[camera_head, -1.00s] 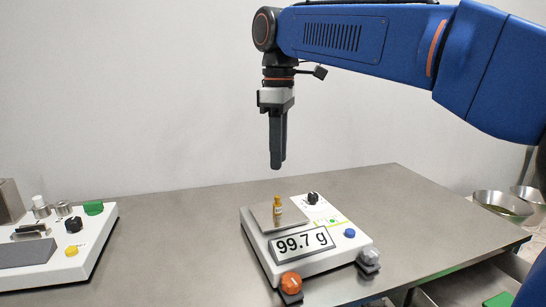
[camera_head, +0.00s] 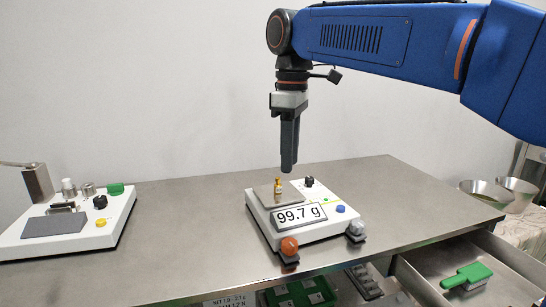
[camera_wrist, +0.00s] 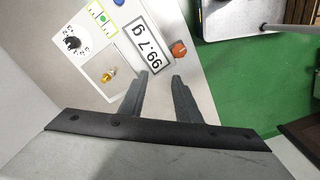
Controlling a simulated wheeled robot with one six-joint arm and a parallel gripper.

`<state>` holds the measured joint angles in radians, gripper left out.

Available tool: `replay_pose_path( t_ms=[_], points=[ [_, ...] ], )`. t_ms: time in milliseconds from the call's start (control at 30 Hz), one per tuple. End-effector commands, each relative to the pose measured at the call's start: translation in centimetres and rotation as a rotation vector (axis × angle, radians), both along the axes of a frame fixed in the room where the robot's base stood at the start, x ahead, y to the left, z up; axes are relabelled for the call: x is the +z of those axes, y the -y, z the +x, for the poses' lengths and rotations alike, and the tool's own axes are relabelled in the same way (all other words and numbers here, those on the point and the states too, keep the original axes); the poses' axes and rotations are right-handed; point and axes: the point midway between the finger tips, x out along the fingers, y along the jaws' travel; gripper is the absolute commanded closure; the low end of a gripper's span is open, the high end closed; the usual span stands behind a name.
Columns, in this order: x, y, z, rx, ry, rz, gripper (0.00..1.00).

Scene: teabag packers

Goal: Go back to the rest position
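My gripper (camera_head: 289,168) hangs pointing down above the scale, near its pan, and touches nothing. In the wrist view its two dark fingers (camera_wrist: 160,78) stand apart with nothing between them. The scale (camera_head: 262,226) is a white box on the steel table, its display reading 99.7 g. A small amber vial (camera_head: 278,188) with a gold cap stands on the scale's metal pan; it also shows in the wrist view (camera_wrist: 108,76), to the left of the fingers.
A white sealing machine (camera_head: 112,235) stands at the table's left. An open drawer (camera_head: 445,262) with a green-handled tool (camera_head: 467,276) juts out at lower right. Metal bowls (camera_head: 485,193) stand beyond the table's right end. Bare steel tabletop (camera_head: 190,215) lies between the machine and the scale.

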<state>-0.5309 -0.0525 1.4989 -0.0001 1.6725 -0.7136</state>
Motion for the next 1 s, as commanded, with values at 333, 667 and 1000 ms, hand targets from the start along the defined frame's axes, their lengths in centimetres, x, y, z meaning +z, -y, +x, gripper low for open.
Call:
replay_pose_path(
  t_ms=[333,667,1000],
  points=[
    [-2.0,4.8,-1.8,-0.159,0.042,0.027,0.7],
    [-7.2,12.9,-6.4,-0.469,0.123,0.084,0.7],
    [-15.2,20.1,-13.1,-0.827,0.22,0.159,0.7]
  ],
)
